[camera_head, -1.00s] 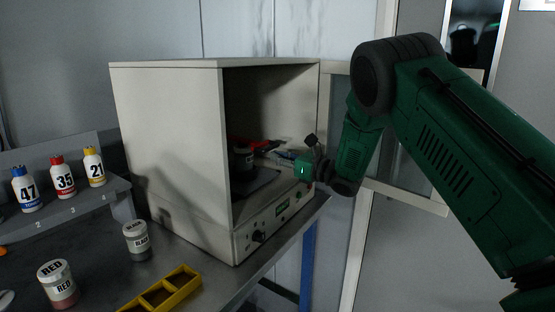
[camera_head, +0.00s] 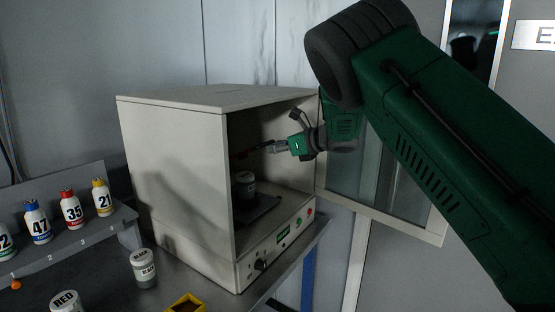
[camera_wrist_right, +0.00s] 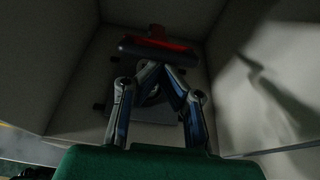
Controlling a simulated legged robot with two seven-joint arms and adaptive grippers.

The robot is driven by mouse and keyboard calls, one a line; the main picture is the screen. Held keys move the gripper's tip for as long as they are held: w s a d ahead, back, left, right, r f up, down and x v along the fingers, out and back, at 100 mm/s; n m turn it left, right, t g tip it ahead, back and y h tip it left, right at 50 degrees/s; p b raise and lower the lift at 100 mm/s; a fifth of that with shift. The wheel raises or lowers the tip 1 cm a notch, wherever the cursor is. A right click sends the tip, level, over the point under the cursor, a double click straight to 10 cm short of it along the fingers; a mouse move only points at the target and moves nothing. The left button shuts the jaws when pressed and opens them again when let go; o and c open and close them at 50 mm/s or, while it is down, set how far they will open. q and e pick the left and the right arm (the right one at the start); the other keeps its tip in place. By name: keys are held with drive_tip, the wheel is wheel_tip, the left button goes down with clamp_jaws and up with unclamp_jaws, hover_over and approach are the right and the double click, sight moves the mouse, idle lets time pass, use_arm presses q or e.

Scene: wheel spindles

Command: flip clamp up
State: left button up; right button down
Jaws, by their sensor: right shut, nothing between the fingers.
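A clamp with a red and black handle (camera_wrist_right: 158,45) shows in the right wrist view against the inner wall of the white box. My right gripper (camera_head: 270,149) reaches into the open front of the box. Its fingers also show in the right wrist view (camera_wrist_right: 158,68), drawn together just below the handle with nothing between them. I cannot tell if the fingertips touch the clamp. My left gripper is not in view.
The white box (camera_head: 175,180) stands on a metal bench, its glass door (camera_head: 385,190) swung open to the right. Bottles (camera_head: 72,210), loose jars (camera_head: 144,268) and a yellow tray (camera_head: 187,304) are at left.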

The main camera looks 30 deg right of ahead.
drive_tip(key=w+a+r, duration=0.1)
drive_tip(key=w+r, duration=0.2)
drive_tip(key=r, duration=0.2)
drive_tip(key=shift+r, duration=0.35)
drive_tip(key=shift+w, duration=0.1)
drive_tip(key=shift+f, duration=0.1)
